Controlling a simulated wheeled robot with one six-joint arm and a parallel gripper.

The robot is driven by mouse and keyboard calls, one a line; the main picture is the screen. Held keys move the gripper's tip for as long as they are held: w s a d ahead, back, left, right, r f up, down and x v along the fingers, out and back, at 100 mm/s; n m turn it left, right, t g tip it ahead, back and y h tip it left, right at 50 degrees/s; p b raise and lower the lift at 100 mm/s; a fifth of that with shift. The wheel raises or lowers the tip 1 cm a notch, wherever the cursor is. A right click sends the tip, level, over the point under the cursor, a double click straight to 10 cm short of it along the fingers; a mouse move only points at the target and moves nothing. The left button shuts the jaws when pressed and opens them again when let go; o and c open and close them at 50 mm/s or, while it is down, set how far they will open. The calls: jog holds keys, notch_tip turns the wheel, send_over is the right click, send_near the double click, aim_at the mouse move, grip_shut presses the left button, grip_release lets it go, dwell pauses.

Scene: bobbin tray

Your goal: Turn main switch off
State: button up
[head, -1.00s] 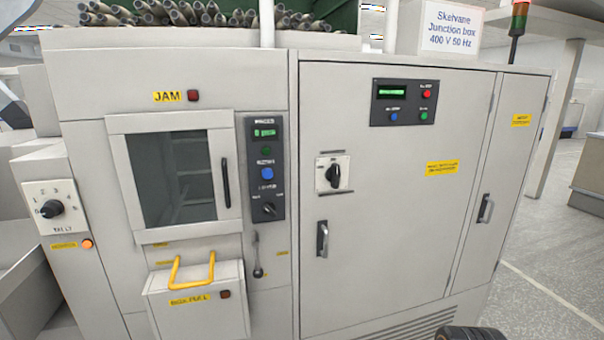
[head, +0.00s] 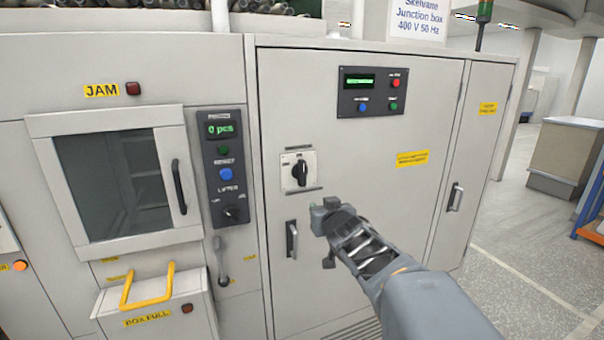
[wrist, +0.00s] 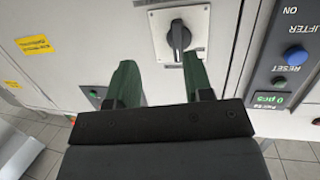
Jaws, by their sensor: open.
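The main switch (head: 300,172) is a black rotary knob on a white plate on the large grey cabinet door, with its handle roughly upright. It also shows at the top of the wrist view (wrist: 179,38), beyond the fingertips. My gripper (head: 325,234) is open and empty, below and to the right of the switch in the head view. In the wrist view its two green fingers (wrist: 158,72) point toward the door, apart from the knob. The switch's small markings are too small to read.
A door handle (head: 292,241) sits below the switch. Left of it is a control panel (head: 220,165) with a blue button and a lifter knob; it shows upside down in the wrist view (wrist: 285,72). A display panel (head: 373,92) is above right. Open floor lies right of the cabinet.

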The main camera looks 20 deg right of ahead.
aim_at(304, 174)
jog(key=w+r+t+y, duration=0.1)
jog(key=w, duration=0.4)
jog(key=w+r+n+y+p, duration=0.1)
jog(key=w, duration=0.5)
jog(key=w+r+n+t+y+p, duration=0.1)
jog(key=w, duration=0.4)
jog(key=shift+w+d+r+t, duration=0.25)
jog(key=shift+w+d+t, duration=0.05)
jog(key=shift+d, duration=0.05)
jog(key=shift+c, duration=0.5)
jog(key=c, duration=0.7)
jog(key=shift+d, duration=0.1)
grip_shut()
